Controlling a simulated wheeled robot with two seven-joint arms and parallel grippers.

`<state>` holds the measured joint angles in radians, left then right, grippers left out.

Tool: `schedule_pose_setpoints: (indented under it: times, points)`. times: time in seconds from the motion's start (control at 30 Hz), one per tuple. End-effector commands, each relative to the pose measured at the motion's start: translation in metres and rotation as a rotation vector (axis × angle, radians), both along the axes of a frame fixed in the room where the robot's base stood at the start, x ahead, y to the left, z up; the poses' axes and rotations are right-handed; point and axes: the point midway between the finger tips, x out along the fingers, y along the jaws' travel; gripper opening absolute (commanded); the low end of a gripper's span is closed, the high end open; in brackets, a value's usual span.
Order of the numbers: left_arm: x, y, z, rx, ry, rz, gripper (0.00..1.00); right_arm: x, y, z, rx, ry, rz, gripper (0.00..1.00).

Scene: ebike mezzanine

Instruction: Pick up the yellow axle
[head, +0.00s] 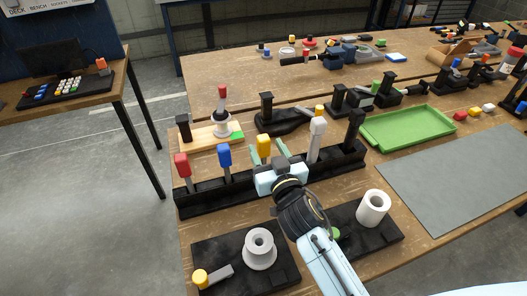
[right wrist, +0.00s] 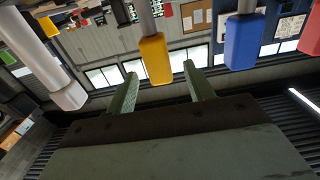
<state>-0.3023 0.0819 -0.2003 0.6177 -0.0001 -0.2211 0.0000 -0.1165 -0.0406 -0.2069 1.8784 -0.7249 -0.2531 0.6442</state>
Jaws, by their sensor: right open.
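The yellow axle (head: 264,144) stands upright in the long black rack (head: 195,201), its yellow block end up, between the blue and white pieces. My right gripper (head: 268,152) is open at the rack, its two green fingers around the yellow end in the head view. In the right wrist view the yellow axle (right wrist: 156,60) shows between the open fingers of the right gripper (right wrist: 160,88), with a grey shaft. I cannot tell whether the fingers touch it. The lower shaft is hidden. My left gripper is not in view.
A red-ended piece (head: 182,166), a blue-ended piece (head: 224,156) and a white piece (head: 317,138) stand in the rack near the gripper. A yellow-capped grey piece (head: 201,278) lies in front beside a white spool (head: 260,249). A green tray (head: 408,127) and grey mat (head: 455,180) are right.

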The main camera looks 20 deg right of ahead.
Motion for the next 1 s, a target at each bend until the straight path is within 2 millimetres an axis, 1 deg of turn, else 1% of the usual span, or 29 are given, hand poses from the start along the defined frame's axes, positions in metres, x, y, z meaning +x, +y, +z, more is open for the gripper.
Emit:
schedule_pose_setpoints:
  times: [0.03,0.1,0.17,0.33,0.43,0.67,1.0]
  points:
    - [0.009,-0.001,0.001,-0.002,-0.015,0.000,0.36,0.005,0.000,0.000,-0.001,-0.001,0.000,0.53]
    - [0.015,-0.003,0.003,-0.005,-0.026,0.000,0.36,0.014,0.000,0.000,0.000,-0.002,0.000,0.53]
    - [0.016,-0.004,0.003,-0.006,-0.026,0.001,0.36,0.023,0.000,-0.002,-0.002,-0.002,0.000,0.53]
    - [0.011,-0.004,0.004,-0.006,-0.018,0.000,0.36,0.044,0.001,-0.003,0.000,-0.001,0.000,0.53]
    - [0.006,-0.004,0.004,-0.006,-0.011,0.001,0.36,0.050,0.001,-0.004,0.000,0.000,0.000,0.53]
    - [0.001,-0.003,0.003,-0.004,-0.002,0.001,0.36,0.050,0.002,-0.004,0.001,0.000,0.000,0.53]
    - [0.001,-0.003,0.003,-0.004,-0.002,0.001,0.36,0.050,0.002,-0.004,0.001,0.000,0.000,0.08]
